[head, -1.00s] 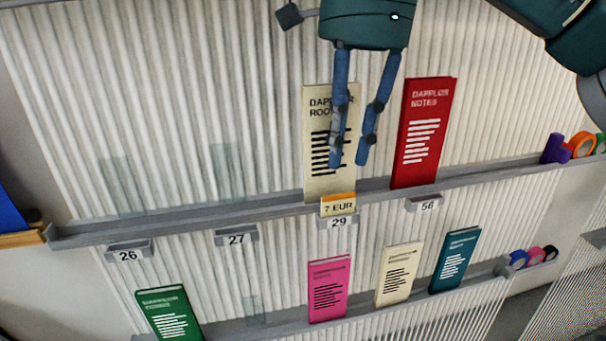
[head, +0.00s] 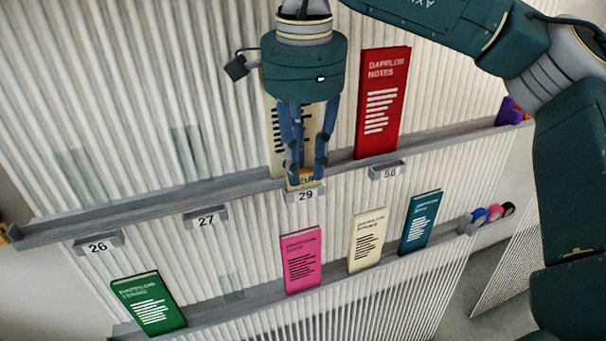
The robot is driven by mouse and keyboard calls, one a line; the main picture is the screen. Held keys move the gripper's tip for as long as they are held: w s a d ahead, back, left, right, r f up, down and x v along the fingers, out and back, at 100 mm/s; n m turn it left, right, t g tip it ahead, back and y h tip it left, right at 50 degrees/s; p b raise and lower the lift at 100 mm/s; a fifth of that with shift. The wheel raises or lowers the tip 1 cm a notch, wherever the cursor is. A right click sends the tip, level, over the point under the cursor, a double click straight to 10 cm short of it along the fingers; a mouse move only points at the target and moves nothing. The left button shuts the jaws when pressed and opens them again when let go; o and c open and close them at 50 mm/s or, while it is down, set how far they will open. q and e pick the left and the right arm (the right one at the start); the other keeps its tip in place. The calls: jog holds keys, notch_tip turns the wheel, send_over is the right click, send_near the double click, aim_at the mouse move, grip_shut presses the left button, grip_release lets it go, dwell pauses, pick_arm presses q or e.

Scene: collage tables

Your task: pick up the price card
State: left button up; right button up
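The price card (head: 304,183) is a small cream card standing at the shelf edge above the holder marked 29 (head: 305,195). My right gripper (head: 306,176) points down in front of it. Its two blue fingers are apart, with the tips over the card and hiding part of its print. I cannot tell whether they touch the card. A cream book (head: 275,150) stands behind, mostly hidden by the gripper. My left gripper is not in view.
A red book (head: 383,104) stands close to the right on the same shelf (head: 240,190). Empty holders 26 (head: 98,246) and 27 (head: 206,219) are to the left. The lower shelf bears green, pink (head: 301,260), cream and teal books, with tape rolls at its right end.

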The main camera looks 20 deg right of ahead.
jog(key=shift+w+d+f, duration=0.1)
jog(key=shift+f, duration=0.25)
jog(key=shift+r, duration=0.1)
jog(key=c, duration=0.6)
jog(key=shift+o, duration=0.2)
